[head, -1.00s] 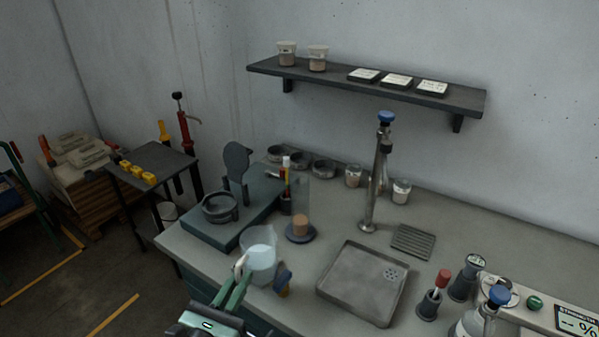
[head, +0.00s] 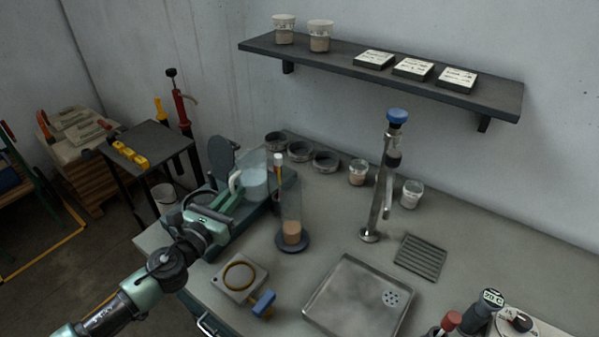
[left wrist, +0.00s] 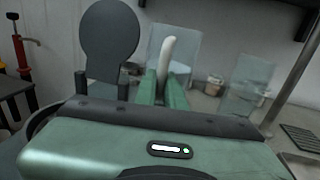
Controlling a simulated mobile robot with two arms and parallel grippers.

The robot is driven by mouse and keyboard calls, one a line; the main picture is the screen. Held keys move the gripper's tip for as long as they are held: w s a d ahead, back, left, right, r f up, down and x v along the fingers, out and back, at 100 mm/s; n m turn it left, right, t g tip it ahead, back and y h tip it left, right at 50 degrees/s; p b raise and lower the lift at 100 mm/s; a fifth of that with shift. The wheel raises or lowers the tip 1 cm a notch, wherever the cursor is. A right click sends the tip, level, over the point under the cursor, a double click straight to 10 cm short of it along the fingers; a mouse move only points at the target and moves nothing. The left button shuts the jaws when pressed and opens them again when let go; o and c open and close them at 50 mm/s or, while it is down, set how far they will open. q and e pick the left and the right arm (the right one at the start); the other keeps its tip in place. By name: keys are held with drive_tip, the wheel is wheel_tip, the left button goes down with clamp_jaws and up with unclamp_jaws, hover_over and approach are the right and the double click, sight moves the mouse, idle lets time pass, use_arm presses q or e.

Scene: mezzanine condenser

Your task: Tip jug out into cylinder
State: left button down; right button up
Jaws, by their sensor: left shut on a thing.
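The clear jug (head: 256,180) holds pale bluish liquid and looks close to upright. My left gripper (head: 228,190) is shut on its white handle, with the jug held up over the teal bench unit. In the left wrist view the jug (left wrist: 186,58) stands beyond the gripper (left wrist: 165,85), its handle between the green fingers. The tall clear cylinder (head: 291,200) stands on a dark round base just right of the jug, with tan matter at its bottom. The cylinder also shows in the left wrist view (left wrist: 246,88), right of and apart from the jug. My right gripper is not in view.
A squat device with a ring top (head: 240,276) and blue knob lies in front of the cylinder. A metal sink tray (head: 355,300) and a tall tap column (head: 378,195) stand to the right. A round black plate (head: 221,155) rises behind the gripper.

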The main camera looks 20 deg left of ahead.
sight(246, 174)
use_arm(q)
drive_tip(key=shift+s+d+r+m, duration=0.1)
drive_tip(key=shift+s+r+m, duration=0.2)
drive_tip(key=shift+m, duration=0.1)
drive_tip(key=shift+s+d+r+m+t+b, duration=0.1)
drive_tip(key=shift+d+r+m+t+b, duration=0.2)
drive_tip(key=shift+m, duration=0.55)
drive_tip(key=shift+s+d+r+m+t+b, duration=0.1)
drive_tip(key=shift+d+r+m, duration=0.3)
drive_tip(key=shift+m, duration=0.45)
drive_tip(key=shift+s+d+r+m+p, duration=0.15)
drive_tip(key=shift+r+m+p, duration=0.4)
drive_tip(key=shift+r, duration=0.4)
drive_tip(key=r+m, duration=0.1)
drive_tip(key=d+r+m+p, duration=0.1)
drive_tip(key=r+m+h, duration=0.1)
drive_tip(key=shift+s+d+t, duration=0.15)
drive_tip(key=shift+s+t, duration=0.15)
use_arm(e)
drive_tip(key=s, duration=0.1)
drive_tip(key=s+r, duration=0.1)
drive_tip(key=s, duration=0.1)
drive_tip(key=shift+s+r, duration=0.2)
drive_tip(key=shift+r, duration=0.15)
